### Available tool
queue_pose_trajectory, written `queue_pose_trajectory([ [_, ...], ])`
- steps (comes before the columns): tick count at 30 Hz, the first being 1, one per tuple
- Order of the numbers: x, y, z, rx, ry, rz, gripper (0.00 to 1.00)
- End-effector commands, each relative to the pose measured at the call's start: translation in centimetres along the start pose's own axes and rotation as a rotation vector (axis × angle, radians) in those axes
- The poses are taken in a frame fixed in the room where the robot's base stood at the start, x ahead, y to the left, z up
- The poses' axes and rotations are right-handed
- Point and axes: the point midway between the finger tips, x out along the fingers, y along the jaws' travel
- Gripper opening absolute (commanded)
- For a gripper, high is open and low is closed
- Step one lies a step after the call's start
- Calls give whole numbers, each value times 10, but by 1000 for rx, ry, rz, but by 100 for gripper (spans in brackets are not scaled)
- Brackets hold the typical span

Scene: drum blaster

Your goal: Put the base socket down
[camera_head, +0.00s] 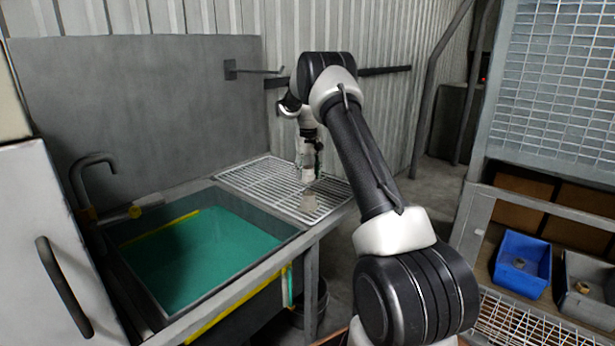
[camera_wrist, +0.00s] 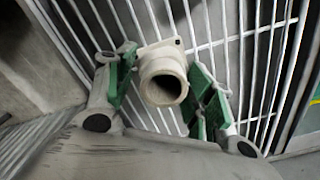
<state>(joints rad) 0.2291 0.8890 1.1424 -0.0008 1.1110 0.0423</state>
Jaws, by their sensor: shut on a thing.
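The base socket (camera_wrist: 163,80) is a pale cream tube with a squarish flange, seen with its open end facing the wrist camera. My gripper (camera_wrist: 167,88) has its green-padded fingers on either side of the socket and is shut on it. In the head view my gripper (camera_head: 308,160) points down over the white wire rack (camera_head: 250,176) beside the sink. The rack's bars also show behind the socket in the wrist view (camera_wrist: 215,30). I cannot tell whether the socket touches the bars.
A sink (camera_head: 205,255) of green liquid lies left of the rack, with a tap (camera_head: 95,175) behind it. A grey wall panel (camera_head: 150,100) stands behind. At right, a blue bin (camera_head: 522,265) and a grey bin (camera_head: 590,290) sit in a mesh-topped frame. Much of the rack is bare.

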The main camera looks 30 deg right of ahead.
Motion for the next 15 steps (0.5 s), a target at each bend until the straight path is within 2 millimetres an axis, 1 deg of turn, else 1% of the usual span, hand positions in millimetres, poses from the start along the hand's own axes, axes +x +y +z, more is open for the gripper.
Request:
queue_pose_trajectory([
  [1,8,0,0,0,-2,0,24],
  [3,15,0,0,0,0,0,24],
  [13,19,0,0,0,0,0,24],
  [14,19,0,0,0,0,0,55],
  [15,19,0,0,0,0,0,62],
])
